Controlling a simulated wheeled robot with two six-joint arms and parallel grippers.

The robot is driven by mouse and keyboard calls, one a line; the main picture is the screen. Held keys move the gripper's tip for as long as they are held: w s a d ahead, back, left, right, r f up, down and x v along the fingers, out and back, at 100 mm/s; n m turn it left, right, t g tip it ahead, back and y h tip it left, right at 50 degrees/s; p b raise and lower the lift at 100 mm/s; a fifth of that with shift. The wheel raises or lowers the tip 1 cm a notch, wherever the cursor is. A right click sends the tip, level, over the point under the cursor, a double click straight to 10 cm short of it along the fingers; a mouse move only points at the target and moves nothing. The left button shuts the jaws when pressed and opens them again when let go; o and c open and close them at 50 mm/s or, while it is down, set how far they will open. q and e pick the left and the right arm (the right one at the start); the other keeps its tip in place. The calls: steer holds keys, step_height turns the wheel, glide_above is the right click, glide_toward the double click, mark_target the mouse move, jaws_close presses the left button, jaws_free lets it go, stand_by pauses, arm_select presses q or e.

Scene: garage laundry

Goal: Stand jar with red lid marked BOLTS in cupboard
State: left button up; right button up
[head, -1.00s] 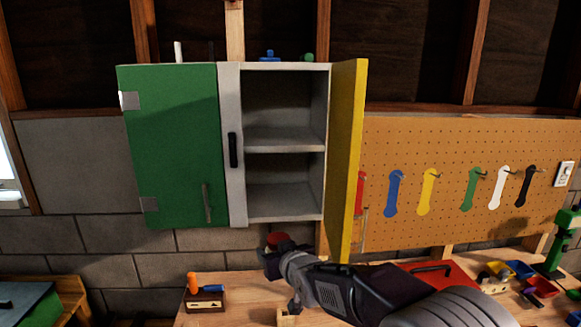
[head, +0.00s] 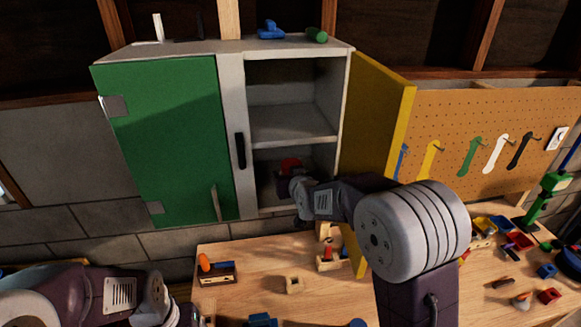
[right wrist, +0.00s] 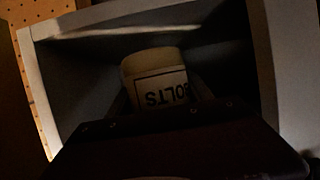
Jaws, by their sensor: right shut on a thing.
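The grey cupboard (head: 231,120) hangs on the wall with its yellow right door (head: 378,125) swung open and its green left door (head: 165,140) shut. The jar's red lid (head: 291,164) shows in the opening of the lower compartment, below the middle shelf (head: 290,140). In the right wrist view the pale jar (right wrist: 155,75) shows its BOLTS label upside down, with cupboard walls around it. My right gripper (head: 287,183) is shut on the jar; its fingers are dark and mostly hidden. Whether the jar touches the compartment floor cannot be told. My left gripper (head: 170,312) is low at the left, partly cut off.
The workbench (head: 245,300) below holds an orange-handled tool in a wooden block (head: 215,270), small wooden holders and coloured bins (head: 490,225). The upper compartment (head: 285,100) looks empty. Tools hang on the pegboard (head: 450,120) at the right.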

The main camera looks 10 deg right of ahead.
steer(key=w+p, duration=0.1)
steer(key=w, duration=0.4)
steer(key=w+d+p, duration=0.1)
steer(key=w, duration=0.1)
steer(key=shift+w+d+p, duration=0.1)
steer(key=shift+w+p, duration=0.2)
steer(key=shift+w, duration=0.05)
steer(key=shift+w+d, duration=0.1)
steer(key=shift+d, duration=0.05)
steer(key=shift+s+d, duration=0.1)
steer(key=shift+s, duration=0.1)
step_height(320, 180, down, 3)
steer(key=p, duration=0.2)
steer(key=shift+s+p, duration=0.15)
steer(key=shift+p, duration=0.2)
steer(key=shift+w+f, duration=0.35)
steer(key=shift+f+b, duration=0.15)
steer(key=shift+b, duration=0.2)
steer(key=o, duration=1.4)
steer(key=shift+s, duration=0.25)
steer(key=o, duration=0.3)
steer(key=shift+s, duration=0.1)
